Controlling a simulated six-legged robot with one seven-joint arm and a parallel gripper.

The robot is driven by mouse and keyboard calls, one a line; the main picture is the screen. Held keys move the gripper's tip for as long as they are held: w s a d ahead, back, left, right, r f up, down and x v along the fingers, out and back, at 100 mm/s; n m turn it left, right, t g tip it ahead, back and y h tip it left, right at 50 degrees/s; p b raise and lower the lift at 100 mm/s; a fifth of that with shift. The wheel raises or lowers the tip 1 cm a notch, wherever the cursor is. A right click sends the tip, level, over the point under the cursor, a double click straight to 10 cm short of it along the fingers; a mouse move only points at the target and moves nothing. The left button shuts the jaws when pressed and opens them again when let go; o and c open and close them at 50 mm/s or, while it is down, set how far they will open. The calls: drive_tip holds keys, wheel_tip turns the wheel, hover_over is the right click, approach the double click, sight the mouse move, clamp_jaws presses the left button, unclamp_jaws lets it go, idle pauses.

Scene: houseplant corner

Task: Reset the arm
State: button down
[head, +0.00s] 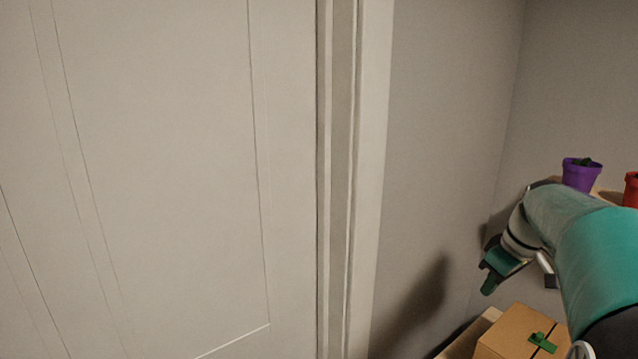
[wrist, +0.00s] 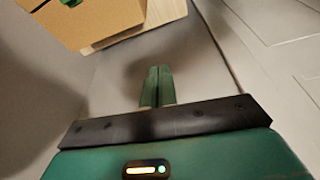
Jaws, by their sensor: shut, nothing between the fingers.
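My gripper (head: 487,286) is at the lower right of the head view, at the end of my teal arm, pointing down and to the left. In the wrist view its two green fingers (wrist: 157,87) lie together, shut with nothing between them. It hangs in free air, apart from the box and the wall. The arm hides part of what lies behind it on the right.
A cardboard box (head: 507,333) with a green piece on top stands on a light wooden surface (head: 470,336) below my gripper. A purple pot (head: 581,175) and a red pot (head: 631,190) stand behind my arm. A panelled door (head: 160,180) fills the left.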

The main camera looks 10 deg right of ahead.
drive_tip(key=s+a+r+m, duration=0.1)
drive_tip(key=s+a, duration=0.2)
drive_tip(key=a, duration=0.5)
drive_tip(key=s+a+m, duration=0.1)
drive_tip(key=s+a, duration=0.2)
drive_tip(key=a, duration=0.5)
drive_tip(key=s+a+f+m+t, duration=0.2)
drive_tip(key=s+a+f, duration=0.2)
drive_tip(key=s+a, duration=0.6)
drive_tip(key=shift+s+a+f+h, duration=0.3)
drive_tip(key=shift+a+f+h, duration=0.05)
drive_tip(key=shift+a+h, duration=0.1)
